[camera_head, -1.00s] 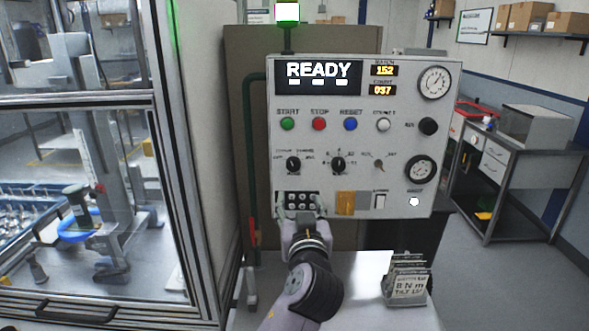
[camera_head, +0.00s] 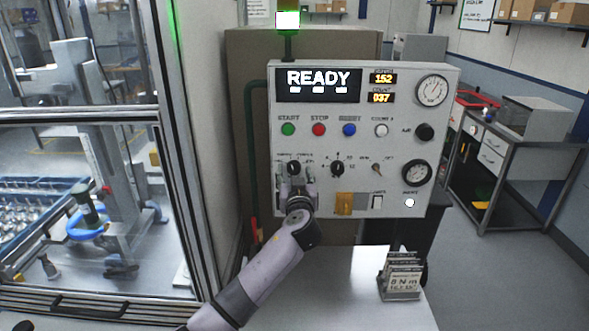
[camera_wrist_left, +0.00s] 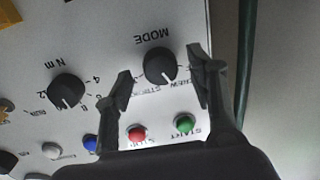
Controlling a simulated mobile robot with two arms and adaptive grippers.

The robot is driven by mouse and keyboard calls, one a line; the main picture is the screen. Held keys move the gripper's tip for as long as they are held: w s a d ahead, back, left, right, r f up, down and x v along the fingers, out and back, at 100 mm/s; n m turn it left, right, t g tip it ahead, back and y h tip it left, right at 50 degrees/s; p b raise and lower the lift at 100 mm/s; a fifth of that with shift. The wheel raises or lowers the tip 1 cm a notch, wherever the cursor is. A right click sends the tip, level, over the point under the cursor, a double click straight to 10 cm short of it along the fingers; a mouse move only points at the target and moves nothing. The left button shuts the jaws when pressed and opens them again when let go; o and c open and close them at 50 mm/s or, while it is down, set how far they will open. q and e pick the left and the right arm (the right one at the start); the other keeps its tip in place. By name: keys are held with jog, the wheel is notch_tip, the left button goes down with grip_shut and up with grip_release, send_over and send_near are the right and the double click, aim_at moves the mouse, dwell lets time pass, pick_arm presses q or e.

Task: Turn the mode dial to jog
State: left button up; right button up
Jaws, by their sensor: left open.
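The mode dial (camera_head: 294,167) is a black round knob at the left of the grey control panel (camera_head: 350,215), below the green START button. In the left wrist view, the mode dial (camera_wrist_left: 160,67) appears upside down with "MODE" above it. Its white mark points down and slightly right there; the position labels are too blurred to read surely. My left gripper (camera_head: 295,180) is at the panel just below the dial in the head view. In the left wrist view, my left gripper (camera_wrist_left: 158,68) is open, with one finger on each side of the dial. Contact cannot be told. My right gripper is not in view.
A second black dial, marked N m (camera_wrist_left: 67,91), sits beside the mode dial. The START (camera_head: 288,129), STOP (camera_head: 319,129) and RESET (camera_head: 349,129) buttons are above. The display (camera_head: 318,83) reads READY. A card holder (camera_head: 401,280) stands on the white table (camera_head: 345,290).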

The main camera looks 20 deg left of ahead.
pick_arm(q)
jog(key=shift+w+a, duration=0.15)
jog(key=shift+w, duration=0.2)
jog(key=shift+c, duration=0.5)
jog(key=c, duration=1)
